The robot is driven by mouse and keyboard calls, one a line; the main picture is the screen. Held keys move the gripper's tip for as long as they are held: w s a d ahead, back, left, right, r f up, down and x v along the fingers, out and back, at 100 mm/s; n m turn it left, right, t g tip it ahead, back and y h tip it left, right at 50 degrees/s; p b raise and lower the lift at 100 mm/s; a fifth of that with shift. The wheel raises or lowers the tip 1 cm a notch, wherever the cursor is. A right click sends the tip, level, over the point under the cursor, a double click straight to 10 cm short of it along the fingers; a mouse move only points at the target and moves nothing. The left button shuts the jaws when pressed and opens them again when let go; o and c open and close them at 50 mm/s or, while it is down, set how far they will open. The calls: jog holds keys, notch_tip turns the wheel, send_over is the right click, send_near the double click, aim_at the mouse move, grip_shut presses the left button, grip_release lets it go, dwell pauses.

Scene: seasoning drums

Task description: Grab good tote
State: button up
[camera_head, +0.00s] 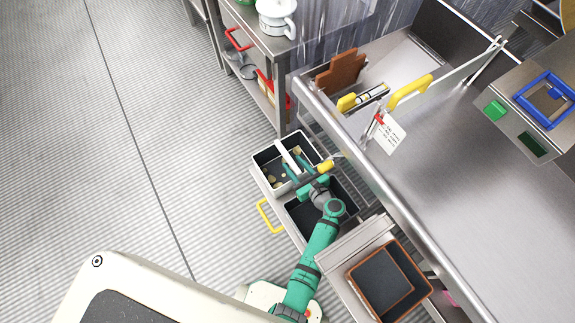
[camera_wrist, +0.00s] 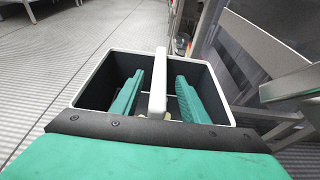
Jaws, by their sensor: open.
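The tote is a dark bin with a white rim (camera_head: 262,167) and a white bar handle (camera_head: 285,154) across its top. Small pale pieces lie inside it. In the wrist view the tote's rim (camera_wrist: 88,82) frames the picture and its handle (camera_wrist: 158,82) stands between my fingers. My gripper (camera_head: 297,166) is open above and partly within the tote, with one teal finger on each side of the handle. In the wrist view the fingers of my gripper (camera_wrist: 157,88) show gaps to the handle, the left one narrower.
The tote sits in a pulled-out drawer with a yellow handle (camera_head: 268,216), beside a dark empty-looking section (camera_head: 303,224). A steel counter (camera_head: 455,170) with a round front rail stands close on the right. An orange-rimmed bin (camera_head: 388,282) is nearer. Open floor (camera_head: 130,150) lies left.

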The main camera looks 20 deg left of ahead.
aim_at(290, 160)
jog(key=x, duration=0.5)
jog(key=shift+r, duration=0.25)
grip_shut()
